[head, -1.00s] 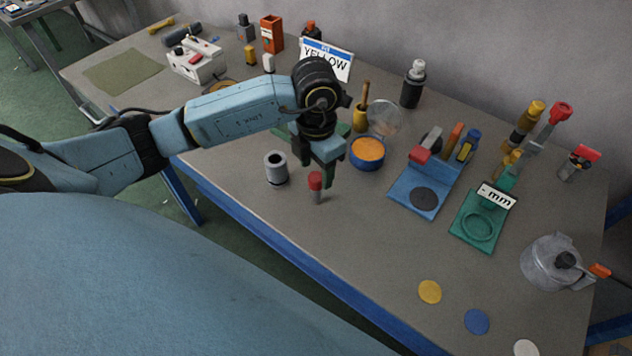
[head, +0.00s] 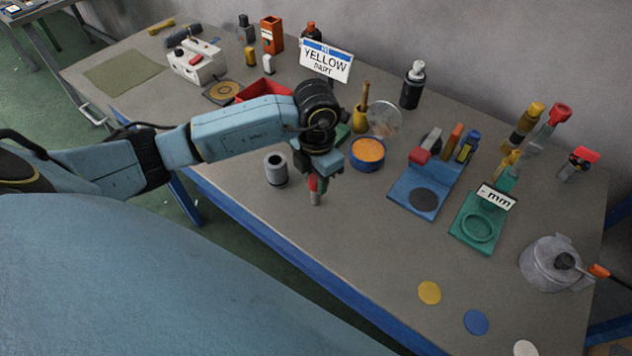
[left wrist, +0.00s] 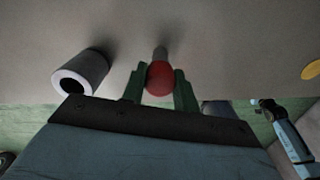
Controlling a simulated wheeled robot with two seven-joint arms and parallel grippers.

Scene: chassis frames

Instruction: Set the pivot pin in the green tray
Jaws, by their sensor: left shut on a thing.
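The pivot pin, with a red head and a grey shank (head: 316,198), is upright at the table's near side in the head view. My left gripper (head: 318,183) has come down over it and is shut on its red head. In the left wrist view the red head (left wrist: 160,78) sits between the two green fingers (left wrist: 159,88). Whether the shank's lower end still touches the table is unclear. A sliver of green (head: 343,132) shows behind my left gripper, probably the green tray, mostly hidden. My right gripper is not in view.
A grey hollow cylinder (head: 276,170) stands just left of the pin. A blue bowl of orange contents (head: 367,154) is behind right. A red tray (head: 264,91) and a YELLOW sign (head: 326,60) are farther back. The front middle table is clear.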

